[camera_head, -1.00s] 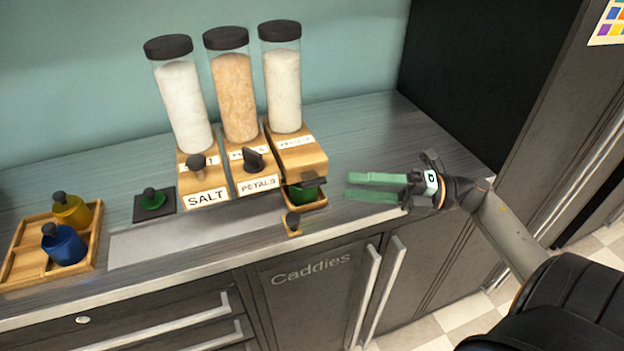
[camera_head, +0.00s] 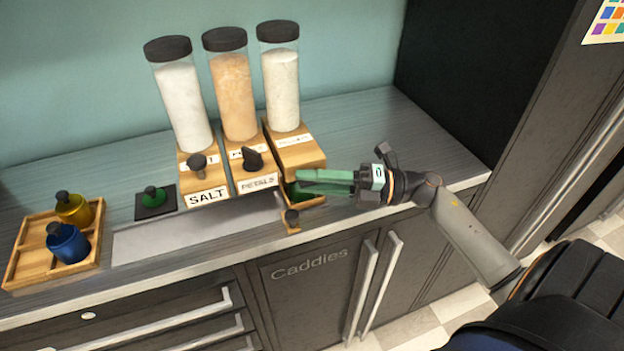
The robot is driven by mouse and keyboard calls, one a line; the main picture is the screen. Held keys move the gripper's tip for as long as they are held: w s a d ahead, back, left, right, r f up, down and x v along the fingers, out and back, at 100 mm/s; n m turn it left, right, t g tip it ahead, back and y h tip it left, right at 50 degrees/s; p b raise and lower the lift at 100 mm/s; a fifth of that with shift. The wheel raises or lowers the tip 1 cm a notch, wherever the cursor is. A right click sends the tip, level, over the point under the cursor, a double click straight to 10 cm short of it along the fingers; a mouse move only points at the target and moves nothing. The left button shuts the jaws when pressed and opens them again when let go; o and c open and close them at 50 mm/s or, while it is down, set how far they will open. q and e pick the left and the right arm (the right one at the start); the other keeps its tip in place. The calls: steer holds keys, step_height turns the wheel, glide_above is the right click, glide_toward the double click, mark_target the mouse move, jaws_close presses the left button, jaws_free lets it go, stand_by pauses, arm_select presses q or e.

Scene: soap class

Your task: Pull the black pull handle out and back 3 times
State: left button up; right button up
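Three wooden dispensers with clear jars stand in a row on the counter. The right dispenser (camera_head: 300,155) holds a jar of white grains. My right gripper (camera_head: 300,182) reaches in from the right, its green fingers across this dispenser's front. They hide its dark handle, so I cannot tell whether they are shut on it or around it. A wooden holder with a black knob (camera_head: 291,216) sticks out below the fingertips. The middle dispenser, labelled PETALS, has a black handle (camera_head: 253,158). The left one, labelled SALT, has a dark knob (camera_head: 197,161). My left gripper is not in view.
A wooden tray (camera_head: 30,262) at the left holds a yellow bottle (camera_head: 73,208) and a blue bottle (camera_head: 68,243). A grey strip (camera_head: 190,232) lies along the counter front. The counter right of the dispensers is mostly clear.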

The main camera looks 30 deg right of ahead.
jaws_close()
stand_by(1.1)
